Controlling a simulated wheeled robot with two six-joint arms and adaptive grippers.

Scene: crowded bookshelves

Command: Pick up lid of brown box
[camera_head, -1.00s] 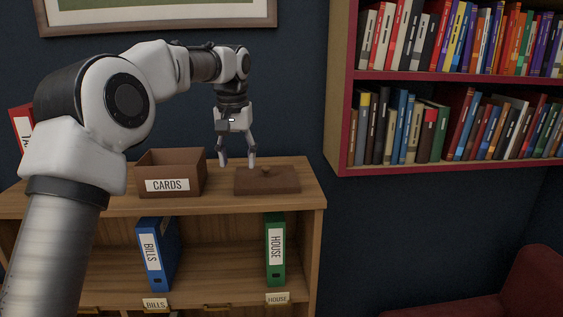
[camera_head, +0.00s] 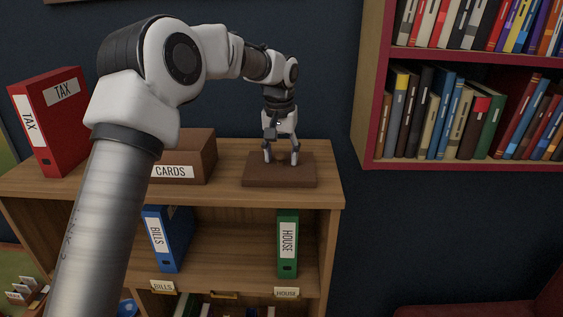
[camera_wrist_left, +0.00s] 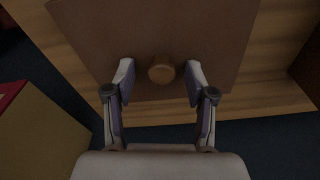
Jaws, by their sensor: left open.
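The brown lid (camera_head: 255,172) lies flat on top of the wooden shelf unit, right of the brown box. In the left wrist view the lid (camera_wrist_left: 205,25) fills the upper middle, with its round knob (camera_wrist_left: 161,70) in plain sight. The brown box (camera_head: 195,150), labelled CARDS, is partly hidden behind my left arm. My left gripper (camera_head: 281,160) points down over the lid. Its open fingers (camera_wrist_left: 160,78) stand on either side of the knob, with a gap to it on both sides. My right gripper is not in view.
A red TAX binder (camera_head: 55,120) stands at the left of the shelf top (camera_head: 225,190). Blue BILLS (camera_head: 168,238) and green HOUSE (camera_head: 287,243) binders stand on the shelf below. A red bookcase (camera_head: 374,100) full of books is to the right.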

